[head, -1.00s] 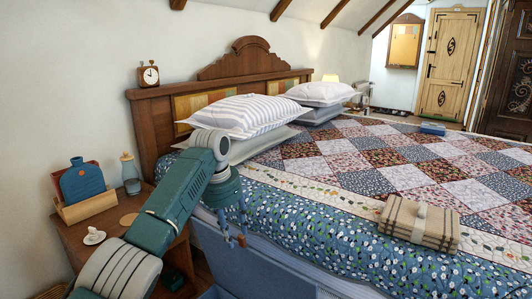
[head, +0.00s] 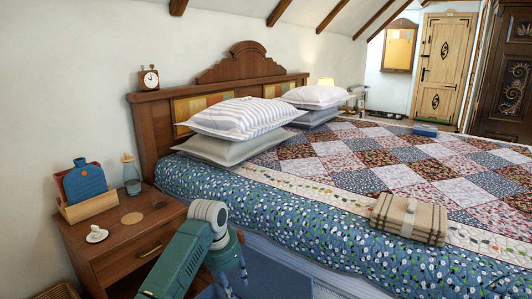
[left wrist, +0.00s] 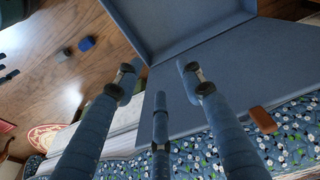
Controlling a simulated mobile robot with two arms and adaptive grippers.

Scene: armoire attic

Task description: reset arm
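My left gripper (head: 236,286) is low beside the bed, in front of the nightstand, at the lower edge of the head view. In the left wrist view its fingers (left wrist: 158,72) are spread apart with nothing between them. They are over an open blue case or box (left wrist: 195,95), with a small brown tab (left wrist: 262,119) near its edge. Whether the fingertips touch the blue case cannot be told.
The bed (head: 290,212) with pillows and a folded plaid blanket (head: 408,219) fills the right. Small objects lie on the floor (left wrist: 60,90).

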